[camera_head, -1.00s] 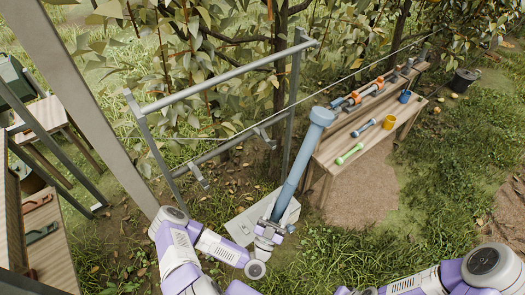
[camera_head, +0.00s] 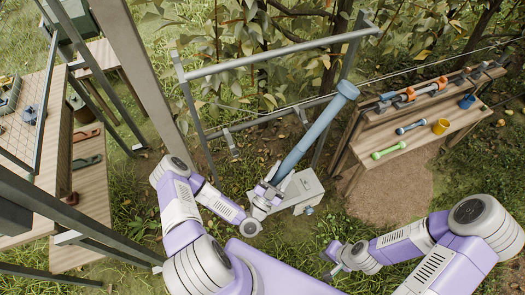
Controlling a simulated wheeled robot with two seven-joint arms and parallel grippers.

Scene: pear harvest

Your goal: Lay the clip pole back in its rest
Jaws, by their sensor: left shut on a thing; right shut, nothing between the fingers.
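My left gripper (camera_head: 268,192) is shut on the lower part of the blue clip pole (camera_head: 316,131). The pole slants up and to the right, with its wide round head at the upper end. A grey metal rack (camera_head: 265,62) stands behind it, with a top bar and a lower bar that carries small upturned brackets (camera_head: 233,146), which look like the rest. The pole's upper part overlaps the rack's right side in the picture; I cannot tell whether they touch. My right gripper (camera_head: 334,261) is shut and empty, low over the grass.
A pale box (camera_head: 301,193) sits on the ground behind the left gripper. Wooden shelves (camera_head: 92,205) and metal posts stand at left. Leafy branches hang behind the rack.

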